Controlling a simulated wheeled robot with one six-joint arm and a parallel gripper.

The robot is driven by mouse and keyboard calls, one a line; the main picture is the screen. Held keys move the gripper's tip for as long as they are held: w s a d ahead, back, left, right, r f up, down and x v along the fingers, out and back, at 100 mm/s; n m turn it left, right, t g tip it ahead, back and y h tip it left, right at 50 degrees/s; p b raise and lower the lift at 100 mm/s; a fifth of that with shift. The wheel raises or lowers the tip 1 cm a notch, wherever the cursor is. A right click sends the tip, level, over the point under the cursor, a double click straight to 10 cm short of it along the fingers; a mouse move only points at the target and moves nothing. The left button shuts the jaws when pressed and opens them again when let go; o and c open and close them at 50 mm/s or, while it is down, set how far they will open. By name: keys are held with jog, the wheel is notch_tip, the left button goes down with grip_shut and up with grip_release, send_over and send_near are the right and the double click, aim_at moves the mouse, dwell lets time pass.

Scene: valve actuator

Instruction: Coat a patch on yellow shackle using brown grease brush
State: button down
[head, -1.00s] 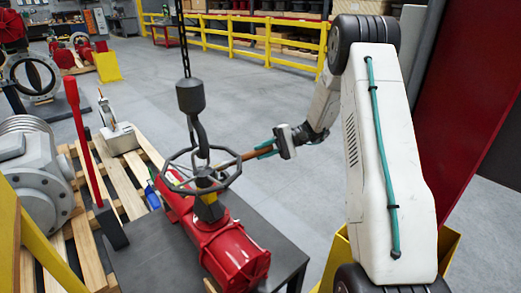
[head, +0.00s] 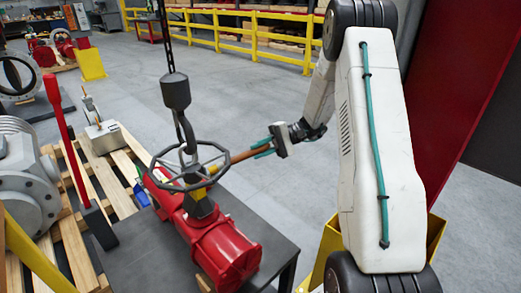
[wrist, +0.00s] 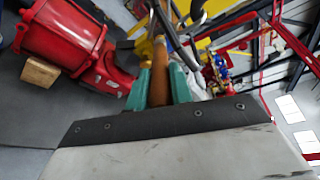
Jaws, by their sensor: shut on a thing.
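My gripper (head: 264,146), with teal fingers, is shut on the brown handle of the grease brush (head: 241,155). The brush points left toward the grey handwheel (head: 159,181), and its far end overlaps the wheel's right side. A small yellow spot shows there, but I cannot tell whether brush and shackle touch. The yellow part that looks like the shackle (head: 198,195) sits below the wheel on the red actuator (head: 225,250), partly hidden by the rim. In the wrist view the brown handle (wrist: 158,85) stands between the teal fingers; its far tip is unclear.
A grey hook block (head: 175,91) hangs on a chain right at the wheel. The actuator lies on a dark table (head: 165,265). A red-handled hammer (head: 65,130) stands on the wooden pallet at left. Open floor lies behind.

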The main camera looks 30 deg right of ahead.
jog(key=shift+w+a, duration=0.65)
jog(key=shift+w, duration=2.2)
jog(key=shift+s+d, duration=0.15)
jog(key=shift+s, duration=0.9)
jog(key=shift+s+d, duration=0.2)
jog(key=shift+s, duration=0.85)
jog(key=shift+s+d, duration=0.15)
jog(key=shift+s, duration=0.9)
jog(key=shift+d, duration=0.1)
jog(key=shift+w+d, duration=0.2)
jog(key=shift+d, duration=0.75)
jog(key=shift+w+d, duration=0.2)
jog(key=shift+d, duration=0.8)
jog(key=shift+w+d, duration=0.2)
jog(key=shift+d, duration=0.75)
jog(key=shift+w+d, duration=0.15)
jog(key=shift+d, duration=0.6)
jog(key=shift+w+d, duration=0.15)
jog(key=shift+d, duration=0.55)
